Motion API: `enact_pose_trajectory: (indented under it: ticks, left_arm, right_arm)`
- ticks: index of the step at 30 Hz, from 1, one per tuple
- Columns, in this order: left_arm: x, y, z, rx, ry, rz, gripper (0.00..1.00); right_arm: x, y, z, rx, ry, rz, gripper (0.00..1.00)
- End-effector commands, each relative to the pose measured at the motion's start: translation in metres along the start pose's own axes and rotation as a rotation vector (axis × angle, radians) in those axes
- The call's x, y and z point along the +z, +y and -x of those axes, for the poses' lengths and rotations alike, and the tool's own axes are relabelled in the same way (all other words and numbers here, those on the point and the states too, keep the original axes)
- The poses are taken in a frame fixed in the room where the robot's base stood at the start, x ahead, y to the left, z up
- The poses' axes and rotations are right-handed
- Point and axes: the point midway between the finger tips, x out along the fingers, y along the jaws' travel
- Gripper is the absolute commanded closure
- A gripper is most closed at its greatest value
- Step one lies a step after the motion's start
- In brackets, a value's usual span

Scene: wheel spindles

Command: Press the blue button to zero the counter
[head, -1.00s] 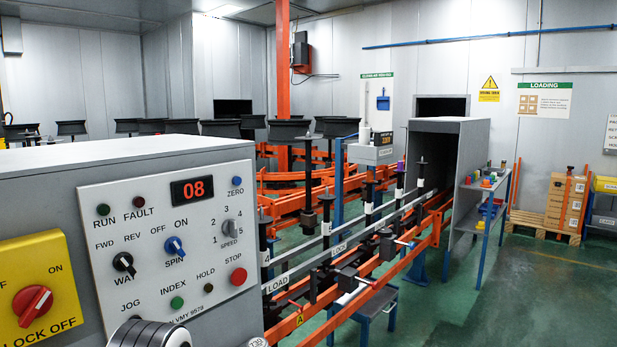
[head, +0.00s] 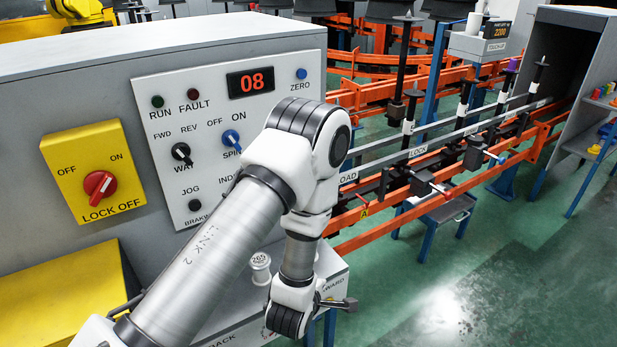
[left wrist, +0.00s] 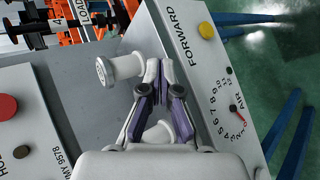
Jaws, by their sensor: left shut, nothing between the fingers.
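The blue button (head: 301,74), labelled ZERO, sits at the top right of the white control panel (head: 150,90). The red-lit counter (head: 250,81) to its left reads 08. My left arm crosses in front of the panel's lower right and hides some controls, but not the blue button. The blue button is not visible there. My right gripper is not in view.
A white spool (head: 260,262) stands on the shelf; it also shows beside the fingers in the left wrist view (left wrist: 118,69). A red switch (head: 99,184) is on a yellow plate at left. Orange rails (head: 400,210) run behind the arm. Green floor at right is open.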

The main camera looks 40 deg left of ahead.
Motion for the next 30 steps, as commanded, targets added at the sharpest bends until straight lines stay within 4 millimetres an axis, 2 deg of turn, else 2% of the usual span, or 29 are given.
enact_pose_trajectory:
  ticks: [1,5,11,17,21,25,27,30]
  left_arm:
    - [0.004,0.031,0.007,0.057,-0.004,0.072,1.00]
    - [0.012,0.094,0.019,0.194,-0.028,0.256,1.00]
    - [0.022,0.190,0.049,0.388,-0.095,0.485,1.00]
    - [0.030,0.281,0.091,0.555,-0.180,0.653,1.00]
    - [0.035,0.340,0.126,0.658,-0.242,0.733,1.00]
    - [0.037,0.381,0.153,0.727,-0.283,0.774,1.00]
    - [0.038,0.394,0.163,0.750,-0.297,0.786,1.00]
    - [0.038,0.403,0.170,0.767,-0.307,0.795,1.00]
  right_arm:
    - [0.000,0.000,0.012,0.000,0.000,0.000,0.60]
    - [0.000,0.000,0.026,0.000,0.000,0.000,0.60]
    - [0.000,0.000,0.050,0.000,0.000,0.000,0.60]
    - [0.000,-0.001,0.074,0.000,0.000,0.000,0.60]
    - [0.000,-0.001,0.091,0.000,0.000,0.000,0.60]
    - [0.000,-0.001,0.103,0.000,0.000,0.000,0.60]
    - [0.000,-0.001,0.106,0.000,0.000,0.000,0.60]
    - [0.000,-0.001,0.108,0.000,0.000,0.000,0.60]
